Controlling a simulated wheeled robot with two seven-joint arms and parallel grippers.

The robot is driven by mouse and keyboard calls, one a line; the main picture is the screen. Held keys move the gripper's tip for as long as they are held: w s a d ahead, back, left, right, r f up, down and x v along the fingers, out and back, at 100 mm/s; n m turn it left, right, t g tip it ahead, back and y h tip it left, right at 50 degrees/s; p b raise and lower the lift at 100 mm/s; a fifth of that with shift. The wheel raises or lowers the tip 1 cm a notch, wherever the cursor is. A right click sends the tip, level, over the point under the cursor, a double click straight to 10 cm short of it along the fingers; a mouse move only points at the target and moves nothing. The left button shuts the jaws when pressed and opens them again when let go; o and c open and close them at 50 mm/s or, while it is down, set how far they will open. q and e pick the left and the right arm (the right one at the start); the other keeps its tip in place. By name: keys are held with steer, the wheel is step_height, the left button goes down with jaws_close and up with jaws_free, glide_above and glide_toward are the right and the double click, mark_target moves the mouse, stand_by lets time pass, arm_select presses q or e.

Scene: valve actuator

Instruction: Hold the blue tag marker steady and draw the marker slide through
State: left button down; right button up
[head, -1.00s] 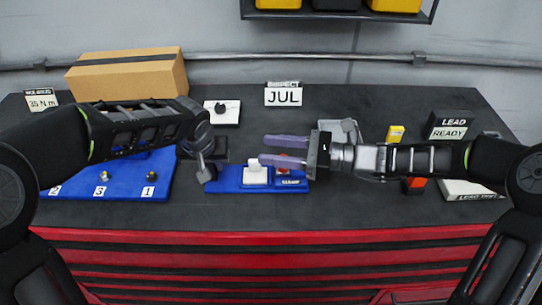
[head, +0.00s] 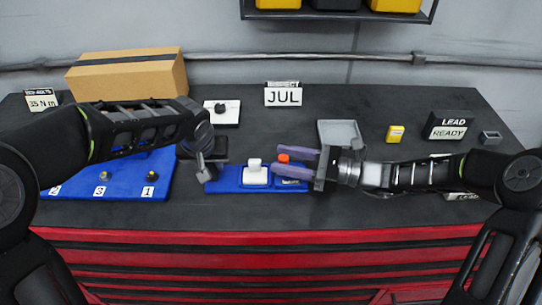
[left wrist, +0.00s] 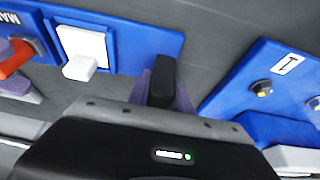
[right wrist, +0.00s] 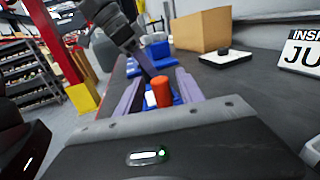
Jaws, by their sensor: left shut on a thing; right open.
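The blue tag marker (head: 225,186) lies on the bench with a white block (head: 255,174) and an orange-red upright handle (head: 284,158). The handle also shows in the right wrist view (right wrist: 162,92). My left gripper (head: 205,172) is at the marker's left end, shut on a black upright block (left wrist: 162,80) there; the contact is partly hidden. My right gripper (head: 276,162) is open. Its purple fingers reach in from the right, and in the right wrist view the orange-red handle stands between them (right wrist: 156,88), with gaps visible.
A blue board with numbered posts (head: 120,180) lies left of the marker. A grey tray (head: 340,130) is behind my right gripper, and a yellow block (head: 395,133) is farther right. A cardboard box (head: 130,75) and the JUL sign (head: 283,95) stand at the back.

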steer(key=shift+x, duration=1.85)
steer(key=shift+c, duration=0.2)
jaws_close()
steer(key=shift+d, duration=0.1)
